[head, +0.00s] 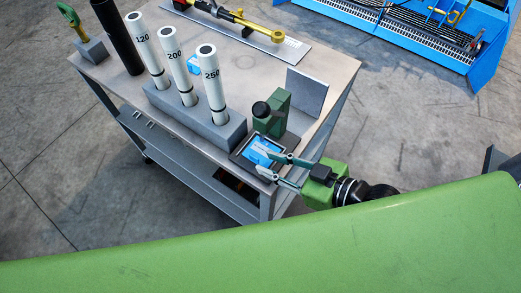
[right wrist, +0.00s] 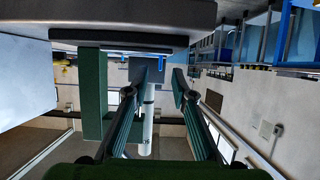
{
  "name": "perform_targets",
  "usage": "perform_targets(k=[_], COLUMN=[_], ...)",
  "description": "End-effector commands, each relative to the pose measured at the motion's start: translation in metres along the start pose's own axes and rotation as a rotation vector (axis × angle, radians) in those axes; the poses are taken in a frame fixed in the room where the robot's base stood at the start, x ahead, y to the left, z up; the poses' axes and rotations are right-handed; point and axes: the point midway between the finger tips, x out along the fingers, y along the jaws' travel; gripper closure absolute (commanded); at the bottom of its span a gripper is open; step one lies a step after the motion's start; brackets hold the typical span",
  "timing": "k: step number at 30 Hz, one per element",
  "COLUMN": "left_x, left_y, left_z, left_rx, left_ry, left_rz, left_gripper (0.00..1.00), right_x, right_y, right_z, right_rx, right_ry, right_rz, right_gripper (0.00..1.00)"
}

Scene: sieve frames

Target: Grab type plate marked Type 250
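A blue plate with pale markings (head: 260,149) lies in a dark shallow tray (head: 238,155) at the front right corner of the table. Its marking is too small to read. My right gripper (head: 272,165) is at the tray's right side, its two fingers apart and partly covering the plate. The open fingers also show in the right wrist view (right wrist: 160,78), with nothing clearly held between them. A white tube marked 250 (head: 211,88) stands in a grey block left of the tray. My left gripper is not in view.
Tubes marked 120 (head: 146,50) and 200 (head: 178,68) stand in the same grey block (head: 225,132). A green fixture with a black knob (head: 273,115) stands close behind the tray, by an upright grey panel (head: 307,92).

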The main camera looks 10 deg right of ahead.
Motion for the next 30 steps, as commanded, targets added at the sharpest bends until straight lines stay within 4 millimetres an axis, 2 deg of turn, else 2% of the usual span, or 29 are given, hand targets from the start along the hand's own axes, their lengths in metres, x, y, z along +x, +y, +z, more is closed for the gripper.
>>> perform_targets(k=[4,9,18,21,30], left_x=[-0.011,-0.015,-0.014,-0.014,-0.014], left_y=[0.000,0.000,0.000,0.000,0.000], left_z=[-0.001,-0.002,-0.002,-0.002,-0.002], left_rx=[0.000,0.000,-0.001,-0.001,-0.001], left_ry=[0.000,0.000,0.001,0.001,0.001], left_rz=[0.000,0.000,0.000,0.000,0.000], left_gripper=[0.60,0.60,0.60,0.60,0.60], right_x=[0.020,0.041,0.046,0.046,0.045], right_y=[0.000,0.000,0.000,0.000,0.000], right_z=[-0.006,-0.003,-0.002,-0.002,-0.002], right_rx=[0.004,0.001,-0.001,-0.001,-0.001], right_ry=[0.005,0.002,0.001,0.001,0.002], right_rz=[0.002,0.001,-0.001,0.000,0.000], right_gripper=[0.76,0.76,0.76,1.00,1.00])
